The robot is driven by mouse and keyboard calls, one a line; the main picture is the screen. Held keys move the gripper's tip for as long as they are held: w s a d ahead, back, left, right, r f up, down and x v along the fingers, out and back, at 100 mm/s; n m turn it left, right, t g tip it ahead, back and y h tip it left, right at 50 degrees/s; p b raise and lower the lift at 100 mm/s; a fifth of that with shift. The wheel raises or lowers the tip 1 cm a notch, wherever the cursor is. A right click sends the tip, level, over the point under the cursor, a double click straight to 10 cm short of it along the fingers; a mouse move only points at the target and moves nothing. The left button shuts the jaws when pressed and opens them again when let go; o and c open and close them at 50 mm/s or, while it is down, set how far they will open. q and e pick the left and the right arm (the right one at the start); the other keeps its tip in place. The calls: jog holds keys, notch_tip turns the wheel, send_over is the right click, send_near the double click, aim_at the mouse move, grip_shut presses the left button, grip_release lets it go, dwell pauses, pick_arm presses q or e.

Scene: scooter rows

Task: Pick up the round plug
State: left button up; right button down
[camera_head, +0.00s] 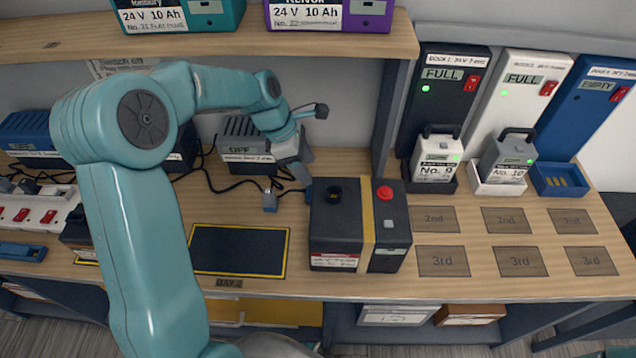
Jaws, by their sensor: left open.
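My left gripper (288,197) points down over the bench, its two grey-blue fingers apart, between the charger marked OFF (244,150) and the dark box with a yellow stripe (345,246). A black cable (212,184) runs from the charger along the bench toward the gripper. I cannot make out a round plug clearly; one at the cable's end would be partly hidden by the gripper. A round black fitting (334,194) shows on top of the dark box; I cannot tell whether it is a socket or a plug. My right gripper is not in view.
A black mat with yellow border (239,250) lies in front, empty. Docks with batteries (437,160) stand at the right. A shelf (200,45) hangs above. A power strip (35,212) is at left.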

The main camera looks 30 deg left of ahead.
pick_arm(q)
jog(key=x, duration=0.4)
jog(key=a+x, duration=0.1)
jog(key=x, duration=0.1)
jog(key=shift+s+d+f, duration=0.1)
jog(key=shift+s+f, duration=0.2)
jog(key=shift+f, duration=0.3)
jog(key=shift+s+d, duration=0.1)
jog(key=c, duration=1.1)
jog(key=shift+o, duration=0.2)
